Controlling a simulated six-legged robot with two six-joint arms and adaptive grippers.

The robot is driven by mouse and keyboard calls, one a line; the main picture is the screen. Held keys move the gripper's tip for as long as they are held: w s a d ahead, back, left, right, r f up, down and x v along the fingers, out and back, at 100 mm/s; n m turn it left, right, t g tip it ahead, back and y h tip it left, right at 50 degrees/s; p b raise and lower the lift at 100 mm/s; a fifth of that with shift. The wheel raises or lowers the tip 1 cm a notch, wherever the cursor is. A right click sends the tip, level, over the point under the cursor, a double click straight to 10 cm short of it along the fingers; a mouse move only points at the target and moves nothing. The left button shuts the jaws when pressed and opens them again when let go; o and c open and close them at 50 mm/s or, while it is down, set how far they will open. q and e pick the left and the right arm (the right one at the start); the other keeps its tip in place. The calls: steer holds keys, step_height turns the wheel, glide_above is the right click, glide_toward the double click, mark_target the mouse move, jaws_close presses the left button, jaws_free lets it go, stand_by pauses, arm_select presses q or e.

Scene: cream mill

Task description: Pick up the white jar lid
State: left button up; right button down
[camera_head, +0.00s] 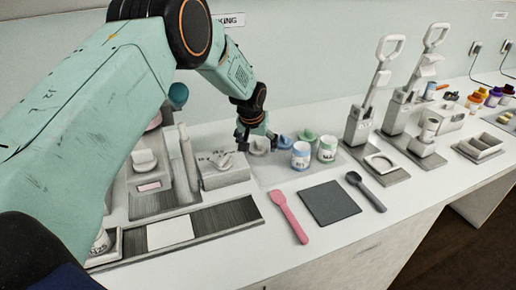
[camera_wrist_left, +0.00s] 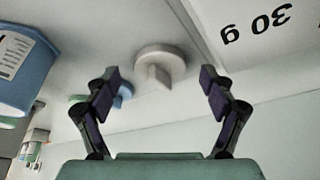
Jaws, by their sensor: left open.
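The white jar lid (camera_wrist_left: 160,62), round with a raised grip tab, lies on the bench ahead of my left gripper in the left wrist view. In the head view the lid (camera_head: 259,147) shows partly below the gripper's fingers. My left gripper (camera_head: 257,140) is open, with its fingertips (camera_wrist_left: 160,92) spread to either side of the lid's line and nothing between them. I cannot tell whether a finger touches the lid. My right gripper is not in view.
A blue lid (camera_head: 284,142) and a green lid (camera_head: 308,136) lie right of the white one, near a blue-labelled jar (camera_head: 300,156) and a green-labelled jar (camera_head: 327,150). A grey box (camera_head: 223,172) stands close left. A pink spatula (camera_head: 288,216) and dark square mat (camera_head: 329,203) lie in front.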

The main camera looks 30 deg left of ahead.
arm_select(q)
steer(key=shift+a+f, duration=0.1)
steer(key=shift+f, duration=0.05)
steer(key=shift+s+r, duration=0.15)
steer(key=shift+r, duration=0.05)
steer(key=shift+w+f, duration=0.2)
steer(key=shift+w, duration=0.05)
steer(key=c, duration=0.5)
steer(key=shift+s+r, duration=0.1)
steer(key=shift+s, duration=0.05)
steer(key=c, duration=0.3)
steer(key=shift+r, duration=0.1)
steer(key=shift+c, duration=0.2)
